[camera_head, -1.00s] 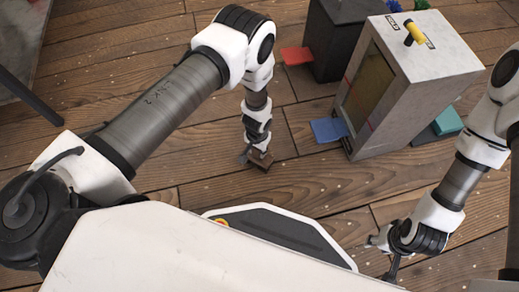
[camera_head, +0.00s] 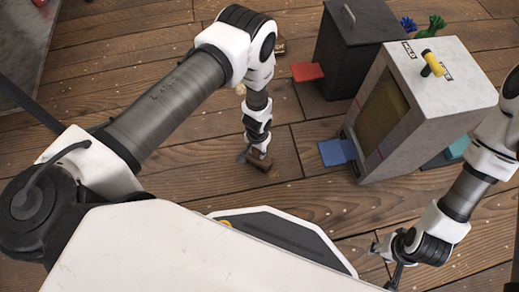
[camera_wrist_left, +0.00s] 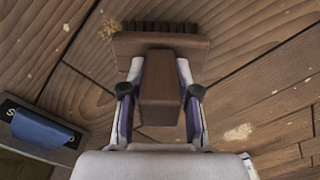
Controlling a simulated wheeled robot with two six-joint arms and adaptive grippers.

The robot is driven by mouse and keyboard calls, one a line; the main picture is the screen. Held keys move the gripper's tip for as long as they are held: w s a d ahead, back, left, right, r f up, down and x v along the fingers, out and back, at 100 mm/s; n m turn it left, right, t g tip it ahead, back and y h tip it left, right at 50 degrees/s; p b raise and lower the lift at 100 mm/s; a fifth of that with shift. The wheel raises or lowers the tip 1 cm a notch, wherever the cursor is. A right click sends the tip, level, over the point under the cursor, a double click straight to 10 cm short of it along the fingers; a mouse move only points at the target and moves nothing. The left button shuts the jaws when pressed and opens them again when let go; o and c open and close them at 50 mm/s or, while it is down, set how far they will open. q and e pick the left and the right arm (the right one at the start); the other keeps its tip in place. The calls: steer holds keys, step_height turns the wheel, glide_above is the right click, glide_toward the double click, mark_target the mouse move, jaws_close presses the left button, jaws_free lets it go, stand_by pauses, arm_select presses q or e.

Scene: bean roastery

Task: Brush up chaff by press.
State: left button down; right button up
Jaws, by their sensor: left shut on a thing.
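My left gripper (camera_wrist_left: 160,100) is shut on the handle of a brown wooden brush (camera_wrist_left: 160,42); its dark bristles point away from me. In the head view the brush (camera_head: 259,162) is low at the floor, left of the blue flap; I cannot tell whether the bristles touch the floor. Pale chaff lies as a patch (camera_wrist_left: 240,131) and as a clump (camera_wrist_left: 108,29) near the brush in the left wrist view. Fine flecks are scattered over the floor. My right gripper (camera_head: 394,276) is low at the right, its fingers too small to read. I cannot tell which thing is the press.
A grey box (camera_head: 420,115) with a yellow handle on top and a blue flap (camera_head: 337,152) stands right of the brush. A black bin (camera_head: 347,50) with a red flap (camera_head: 308,72) stands behind it. Open plank floor (camera_head: 215,175) surrounds the brush.

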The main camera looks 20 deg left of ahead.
arm_select(q)
step_height(320, 180, up, 3)
steer(key=shift+w+r+p, duration=0.1)
steer(key=shift+p, duration=0.2)
step_height(320, 180, up, 5)
steer(key=p, duration=0.5)
arm_select(e)
step_height(320, 180, up, 7)
steer(key=shift+d, duration=0.35)
steer(key=shift+f, duration=0.15)
